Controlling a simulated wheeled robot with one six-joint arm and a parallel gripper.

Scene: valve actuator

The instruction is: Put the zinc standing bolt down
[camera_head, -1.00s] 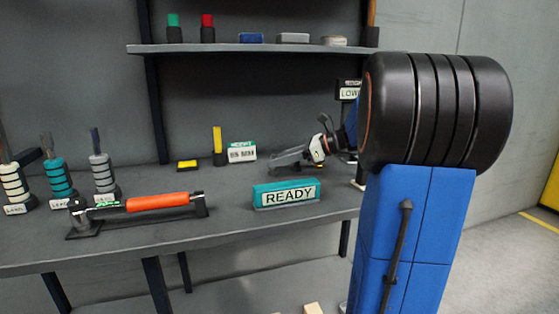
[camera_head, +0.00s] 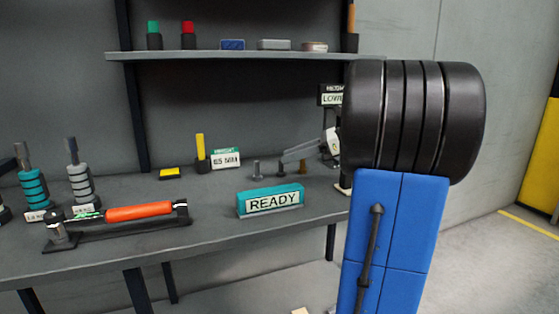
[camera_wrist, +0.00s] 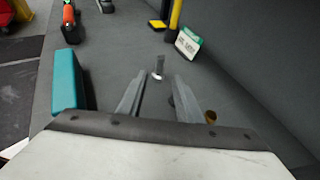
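A grey upright bolt (camera_head: 256,168) stands on the bench behind the READY sign; in the wrist view this light grey bolt (camera_wrist: 159,67) is just beyond the fingertips, with a gap. A second grey bolt (camera_head: 283,169) stands to its right; it looks darker in the wrist view (camera_wrist: 171,100), close to the right finger. I cannot tell for sure which is zinc; the first looks paler. A brass-coloured bolt (camera_head: 304,168) stands further right, also outside the right finger in the wrist view (camera_wrist: 210,117). My gripper (camera_head: 284,153) is open and empty, with its fingers apart (camera_wrist: 157,85).
A teal READY sign (camera_head: 270,201) stands at the bench's front edge, left of my fingers in the wrist view (camera_wrist: 68,80). A 65 MM sign (camera_head: 226,158), a yellow post (camera_head: 200,150) and a yellow block (camera_head: 170,174) lie ahead. A shelf (camera_head: 270,55) is above.

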